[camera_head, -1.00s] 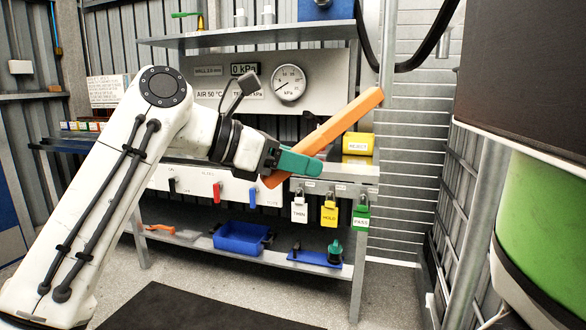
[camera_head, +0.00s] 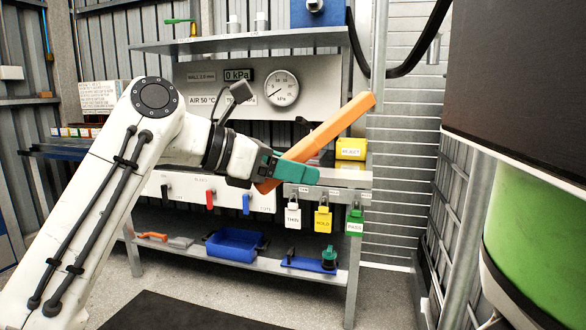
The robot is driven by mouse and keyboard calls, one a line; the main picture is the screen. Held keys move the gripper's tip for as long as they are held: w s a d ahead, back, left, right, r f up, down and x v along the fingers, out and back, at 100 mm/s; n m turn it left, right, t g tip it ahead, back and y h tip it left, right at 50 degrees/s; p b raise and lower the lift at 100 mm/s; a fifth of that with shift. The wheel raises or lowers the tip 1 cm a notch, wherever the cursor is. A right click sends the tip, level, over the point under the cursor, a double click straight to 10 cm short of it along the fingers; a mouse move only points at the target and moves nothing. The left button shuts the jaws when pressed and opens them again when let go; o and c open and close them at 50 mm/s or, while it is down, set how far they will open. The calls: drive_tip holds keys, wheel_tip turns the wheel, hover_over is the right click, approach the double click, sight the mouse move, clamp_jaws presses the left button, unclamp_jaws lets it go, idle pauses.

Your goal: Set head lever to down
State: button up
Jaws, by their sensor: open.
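A white panel on the bench front carries three small levers: a black one (camera_head: 165,191), a red one (camera_head: 210,198) and a blue one (camera_head: 246,204). Their labels are too small to read, so I cannot tell which is the head lever. My gripper (camera_head: 296,172) is open, above and right of the blue lever in the picture. Its teal part points right. A long orange bar (camera_head: 325,130) slants up to the right behind the teal part; I cannot tell whether it belongs to the gripper. No lever is visibly between the jaws.
A pressure gauge (camera_head: 282,88) and a 0 kPa display (camera_head: 238,75) are on the back panel. Tagged padlocks hang at right, including a yellow one (camera_head: 323,215). A blue bin (camera_head: 235,244) sits on the lower shelf. A large brown and green body (camera_head: 540,230) blocks the right.

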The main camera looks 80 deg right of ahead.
drive_tip(key=p+v, duration=0.1)
drive_tip(key=v, duration=0.9)
drive_tip(key=shift+w+a, duration=0.2)
drive_tip(key=shift+w, duration=0.05)
drive_tip(key=shift+r, duration=0.1)
